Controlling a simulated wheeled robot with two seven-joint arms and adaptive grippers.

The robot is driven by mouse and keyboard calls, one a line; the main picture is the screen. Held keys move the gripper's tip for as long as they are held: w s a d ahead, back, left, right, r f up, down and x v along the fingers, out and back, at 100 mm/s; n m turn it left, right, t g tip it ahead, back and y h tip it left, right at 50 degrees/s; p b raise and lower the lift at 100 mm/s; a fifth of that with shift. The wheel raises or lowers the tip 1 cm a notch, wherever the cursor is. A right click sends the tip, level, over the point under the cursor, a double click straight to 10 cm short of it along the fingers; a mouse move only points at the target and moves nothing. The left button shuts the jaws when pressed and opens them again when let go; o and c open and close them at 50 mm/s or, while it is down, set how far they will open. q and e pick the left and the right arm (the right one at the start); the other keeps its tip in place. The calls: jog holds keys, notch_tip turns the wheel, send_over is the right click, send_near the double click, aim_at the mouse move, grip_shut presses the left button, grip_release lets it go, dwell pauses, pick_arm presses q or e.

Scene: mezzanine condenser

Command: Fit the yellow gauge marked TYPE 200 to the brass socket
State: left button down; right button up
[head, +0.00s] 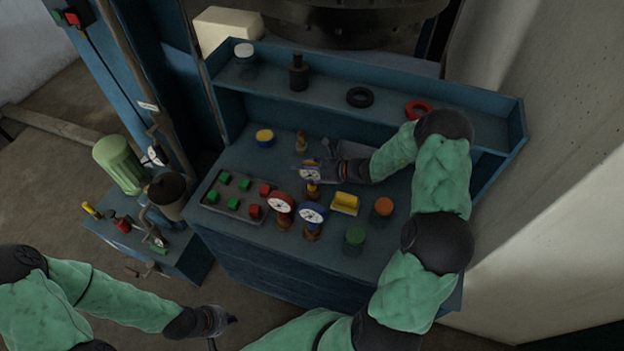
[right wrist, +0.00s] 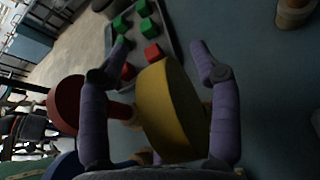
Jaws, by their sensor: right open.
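A white-faced gauge (head: 309,173) stands on the bench in the head view. In the right wrist view its round yellow body (right wrist: 170,108) lies between my two purple fingers. My right gripper (head: 316,167) is open around it; the fingers look apart from its sides. The TYPE 200 marking is too small to read. A small brass fitting (head: 301,143) stands behind the gauge; I cannot tell whether it is the socket. A red gauge (head: 281,202) and a blue gauge (head: 312,213) stand in front on brown bases. My left gripper (head: 222,320) hangs low, away from the bench; its jaw state is unclear.
A tray (head: 231,207) of green and red blocks lies left of the gauges. A yellow block (head: 345,203), an orange-topped jar (head: 383,207) and a green jar (head: 354,238) stand right. A raised shelf (head: 330,94) runs along the back. A side bench (head: 180,259) stands left.

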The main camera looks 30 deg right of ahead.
grip_shut()
jog(key=shift+r, duration=0.1)
